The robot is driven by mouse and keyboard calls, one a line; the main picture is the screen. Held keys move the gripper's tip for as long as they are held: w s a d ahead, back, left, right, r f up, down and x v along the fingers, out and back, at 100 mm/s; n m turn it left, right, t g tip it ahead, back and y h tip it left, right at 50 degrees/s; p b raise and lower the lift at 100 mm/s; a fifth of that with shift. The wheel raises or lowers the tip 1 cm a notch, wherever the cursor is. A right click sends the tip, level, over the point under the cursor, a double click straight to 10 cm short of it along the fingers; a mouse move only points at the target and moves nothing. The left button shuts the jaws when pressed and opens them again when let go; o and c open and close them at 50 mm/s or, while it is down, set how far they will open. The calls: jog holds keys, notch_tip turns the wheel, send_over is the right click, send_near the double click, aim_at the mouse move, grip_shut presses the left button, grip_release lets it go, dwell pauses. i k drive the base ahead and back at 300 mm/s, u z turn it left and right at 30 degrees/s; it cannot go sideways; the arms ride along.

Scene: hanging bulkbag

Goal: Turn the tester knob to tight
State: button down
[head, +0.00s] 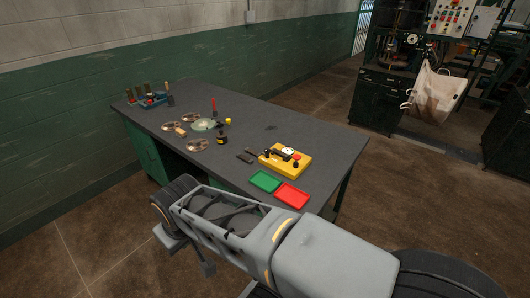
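The tester is a yellow box (299,171) near the front right part of the dark bench top. A white round dial (288,151) sits on its upper face. Small dark and red parts stand on the box beside the dial. They are too small for me to tell which is the knob or how it is turned. My arm crosses the bottom of the head view, in front of the bench. I cannot make out my gripper's fingers in this view.
A green tray (265,181) and a red tray (291,195) lie at the bench's front edge. The bench (312,128) also holds metal discs (200,144), a small dark bottle (222,138) and a blue rack (152,101). A cream bag (435,90) hangs at right.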

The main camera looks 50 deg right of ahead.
aim_at(267, 151)
jog(key=z, duration=2)
jog(key=k, duration=1)
jog(key=u, duration=1.2)
jog(key=i, duration=1.45)
jog(key=z, duration=1.15)
jog(key=i, duration=0.45)
jog(key=z, duration=0.45)
